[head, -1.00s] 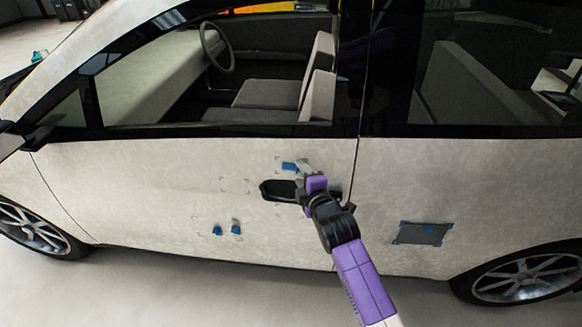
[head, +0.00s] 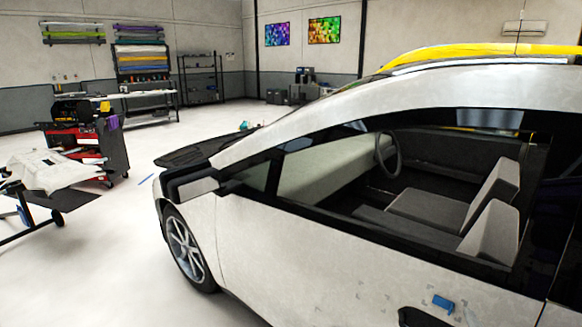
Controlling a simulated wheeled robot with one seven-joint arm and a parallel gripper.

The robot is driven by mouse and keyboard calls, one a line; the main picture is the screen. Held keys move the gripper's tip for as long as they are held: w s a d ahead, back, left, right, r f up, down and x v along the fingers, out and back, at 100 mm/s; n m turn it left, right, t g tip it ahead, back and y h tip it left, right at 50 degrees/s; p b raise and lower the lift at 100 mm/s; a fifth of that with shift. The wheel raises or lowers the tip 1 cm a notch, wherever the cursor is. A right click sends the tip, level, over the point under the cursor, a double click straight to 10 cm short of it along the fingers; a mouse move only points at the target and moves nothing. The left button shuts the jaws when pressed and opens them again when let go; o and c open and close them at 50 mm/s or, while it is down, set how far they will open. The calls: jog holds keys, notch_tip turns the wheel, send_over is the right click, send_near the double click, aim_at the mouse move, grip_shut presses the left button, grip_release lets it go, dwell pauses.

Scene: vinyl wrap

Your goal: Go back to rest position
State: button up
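My gripper and arm are not in the head view now. A white car (head: 300,262) fills the right side of the view, seen from its front door side. On the door, a small blue piece (head: 443,303) sits just above a dark door handle recess (head: 425,318), which the lower frame edge cuts off. The lower door and the rear of the car are out of view.
A red tool cart (head: 88,142) stands at the left. A table with a white sheet (head: 48,170) is in front of it. Shelves with coloured rolls (head: 140,52) line the back wall. The floor (head: 120,235) between table and car is clear.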

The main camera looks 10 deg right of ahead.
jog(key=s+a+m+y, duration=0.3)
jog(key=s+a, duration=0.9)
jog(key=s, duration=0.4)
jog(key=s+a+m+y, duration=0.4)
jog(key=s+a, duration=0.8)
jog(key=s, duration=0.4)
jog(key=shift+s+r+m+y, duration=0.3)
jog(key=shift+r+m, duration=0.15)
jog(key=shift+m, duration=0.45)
